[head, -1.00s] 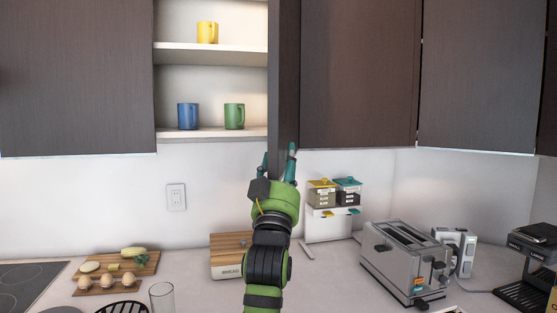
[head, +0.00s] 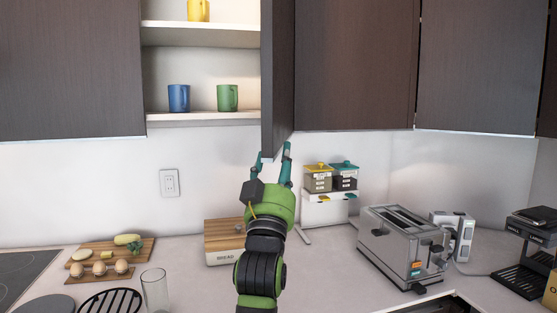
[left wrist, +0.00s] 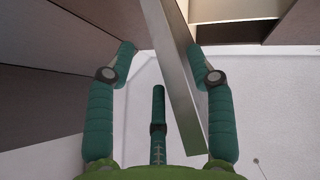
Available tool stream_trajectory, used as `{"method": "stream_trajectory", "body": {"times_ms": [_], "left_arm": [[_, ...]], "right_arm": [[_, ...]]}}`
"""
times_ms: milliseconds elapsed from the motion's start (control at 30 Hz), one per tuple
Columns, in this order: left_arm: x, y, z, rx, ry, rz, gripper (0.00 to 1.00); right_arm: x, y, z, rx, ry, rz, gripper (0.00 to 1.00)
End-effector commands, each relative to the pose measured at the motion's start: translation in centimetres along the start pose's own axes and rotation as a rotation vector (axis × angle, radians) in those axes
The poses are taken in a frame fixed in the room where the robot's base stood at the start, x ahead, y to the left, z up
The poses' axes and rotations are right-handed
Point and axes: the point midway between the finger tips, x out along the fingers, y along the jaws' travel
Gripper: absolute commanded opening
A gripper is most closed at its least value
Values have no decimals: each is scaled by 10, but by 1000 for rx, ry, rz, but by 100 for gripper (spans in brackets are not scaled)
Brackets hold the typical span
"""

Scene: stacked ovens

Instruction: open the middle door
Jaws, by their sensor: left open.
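The middle door (head: 279,70) is a dark wall-cabinet door that stands swung out, seen nearly edge-on beside the open shelves. My left gripper (head: 275,152) is open at the door's lower edge, its teal fingers pointing up. In the left wrist view, the pale edge of the door (left wrist: 175,75) runs between the two spread fingers of the left gripper (left wrist: 164,48), nearer the right one. I see no clear grip on the door. My right gripper is out of view.
The open shelves hold a yellow mug (head: 198,10), a blue mug (head: 179,98) and a green mug (head: 228,98). Closed dark doors (head: 355,65) flank them. Below, the counter carries a bread box (head: 224,258), toaster (head: 400,247), glass (head: 155,291) and egg board (head: 103,270).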

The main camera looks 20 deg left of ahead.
Motion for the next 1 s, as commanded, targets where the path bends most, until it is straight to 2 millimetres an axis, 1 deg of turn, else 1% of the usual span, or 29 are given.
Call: {"method": "stream_trajectory", "body": {"times_ms": [33, 133, 500, 867, 1000], "left_arm": [[-5, 0, 3, 0, -2, 0, 54], [-12, 0, 4, -1, -3, 0, 54], [-36, 0, 7, 0, -1, 0, 54], [-38, 0, 6, 0, -1, 0, 54], [-38, 0, 6, 0, -1, 0, 54]], "right_arm": [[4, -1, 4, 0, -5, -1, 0], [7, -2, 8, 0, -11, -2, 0], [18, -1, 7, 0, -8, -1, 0], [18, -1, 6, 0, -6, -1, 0], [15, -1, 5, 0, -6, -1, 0]]}}
